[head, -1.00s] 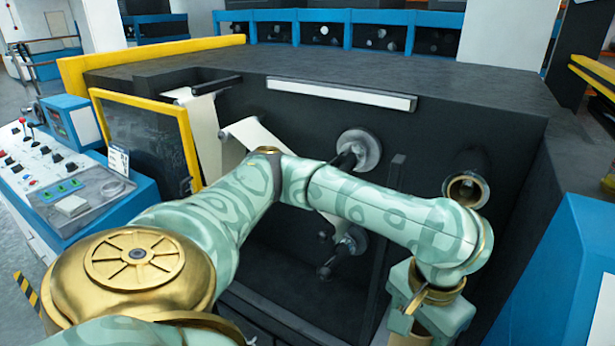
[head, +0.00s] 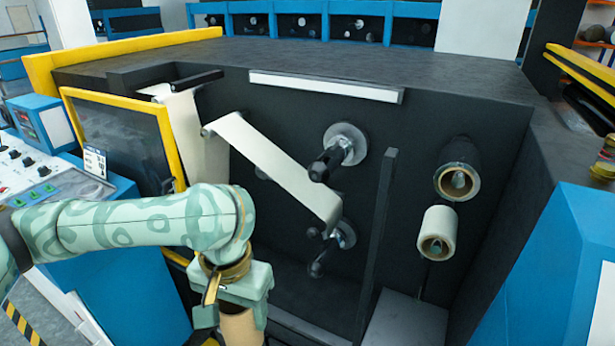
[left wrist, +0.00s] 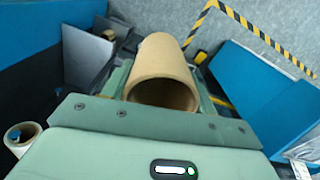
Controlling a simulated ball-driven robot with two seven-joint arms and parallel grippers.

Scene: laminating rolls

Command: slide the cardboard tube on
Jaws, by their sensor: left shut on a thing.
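A brown cardboard tube (head: 243,326) is held in my left gripper (head: 232,308) at the bottom of the head view, low in front of the machine. In the left wrist view the hollow tube (left wrist: 160,72) lies between the two fingers, its open end facing the camera. The machine's dark front has an upper spindle (head: 324,165) with a round grey flange and a lower spindle (head: 318,266). Both bare shaft ends stick out, well to the right of the gripper and apart from the tube. My right gripper is not in view.
A cream web (head: 270,160) runs down to the lower spindle. A black roll (head: 459,165) and a cream roll (head: 438,232) sit at the right. A dark upright post (head: 378,235) stands between. A yellow-framed panel (head: 125,135) and blue control console (head: 70,195) are at left.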

